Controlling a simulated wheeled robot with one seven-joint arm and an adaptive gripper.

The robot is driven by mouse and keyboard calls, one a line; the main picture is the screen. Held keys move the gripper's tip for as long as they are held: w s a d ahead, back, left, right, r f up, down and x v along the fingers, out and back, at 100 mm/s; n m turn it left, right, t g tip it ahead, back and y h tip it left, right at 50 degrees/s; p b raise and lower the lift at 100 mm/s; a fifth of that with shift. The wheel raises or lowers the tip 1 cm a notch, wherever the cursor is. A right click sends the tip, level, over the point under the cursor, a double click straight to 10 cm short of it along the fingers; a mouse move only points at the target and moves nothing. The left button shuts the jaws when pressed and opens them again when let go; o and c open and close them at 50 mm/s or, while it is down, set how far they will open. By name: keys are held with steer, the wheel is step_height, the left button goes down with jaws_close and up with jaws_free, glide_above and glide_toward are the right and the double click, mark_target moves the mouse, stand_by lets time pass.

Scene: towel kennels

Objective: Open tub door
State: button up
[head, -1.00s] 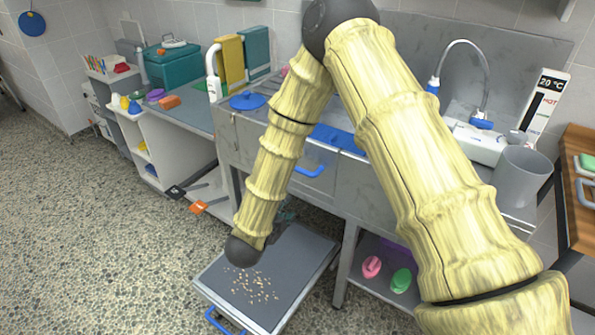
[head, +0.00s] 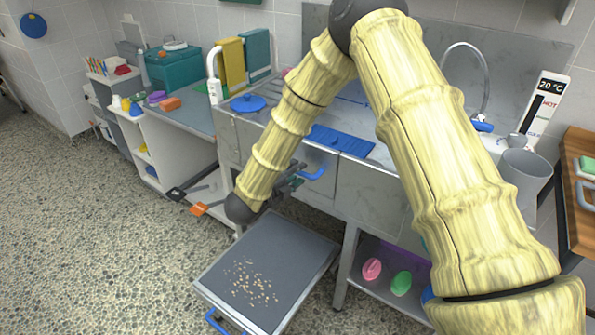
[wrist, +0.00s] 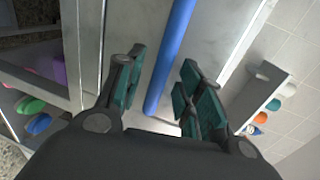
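The tub door (head: 320,157) is a grey front panel of the tub, with a blue bar handle (head: 314,173) across it. It looks closed. My gripper (head: 296,180) is at the handle's left end in the head view, partly hidden by my arm. In the wrist view, my gripper (wrist: 165,88) is open, with two teal-padded fingers. The blue handle (wrist: 170,55) runs between the fingers, with a gap visible on each side. I cannot tell how deep the handle sits between them.
A low grey platform (head: 262,255) with scattered kibble is on the floor below. A shelf under the tub holds pink (head: 371,268) and green (head: 401,282) items. A blue slatted mat (head: 340,141) lies on the tub top. A white cabinet (head: 165,150) stands left.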

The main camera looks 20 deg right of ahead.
steer(key=shift+x, duration=1.05)
jaws_close()
